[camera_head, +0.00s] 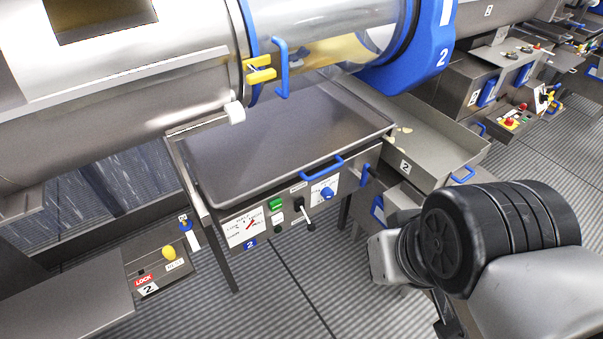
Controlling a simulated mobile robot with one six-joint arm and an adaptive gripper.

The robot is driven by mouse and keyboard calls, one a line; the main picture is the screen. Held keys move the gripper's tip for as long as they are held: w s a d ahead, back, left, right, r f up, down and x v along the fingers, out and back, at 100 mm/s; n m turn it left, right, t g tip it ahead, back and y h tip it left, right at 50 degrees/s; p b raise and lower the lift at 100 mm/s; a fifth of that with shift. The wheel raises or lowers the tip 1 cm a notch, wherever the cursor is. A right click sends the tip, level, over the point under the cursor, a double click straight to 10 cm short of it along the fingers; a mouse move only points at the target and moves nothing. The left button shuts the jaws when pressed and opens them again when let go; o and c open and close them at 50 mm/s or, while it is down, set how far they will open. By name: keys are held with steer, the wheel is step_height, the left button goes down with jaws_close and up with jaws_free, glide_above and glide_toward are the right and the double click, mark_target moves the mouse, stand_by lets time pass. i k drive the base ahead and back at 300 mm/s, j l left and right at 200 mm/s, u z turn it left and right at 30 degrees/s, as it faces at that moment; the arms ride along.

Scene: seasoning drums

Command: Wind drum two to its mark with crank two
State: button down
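Drum two (320,55) lies across the top. It has a clear section with yellowish contents and a blue end ring (415,50) marked 2. A yellow pointer-like fitting (260,72) and a blue handle (282,68) sit by the clear section's left edge. The panel below has a dial (244,227) with a red needle, a green button (276,204), a black-handled lever (303,214) and a blue knob (327,193). I cannot tell which part is crank two. My arm is at the lower right; a dark part (448,317) under it may be my gripper, its fingers hidden.
A steel tray (285,135) with a blue handle stands under the drum. A bin (425,135) marked 2 is to its right. A lock box (160,268) with a yellow knob is at lower left. More stations stand at upper right. Ribbed floor is clear at bottom centre.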

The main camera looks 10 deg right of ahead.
mark_target(363, 178)
steer(key=i+u, duration=0.15)
steer(key=i, duration=1.1)
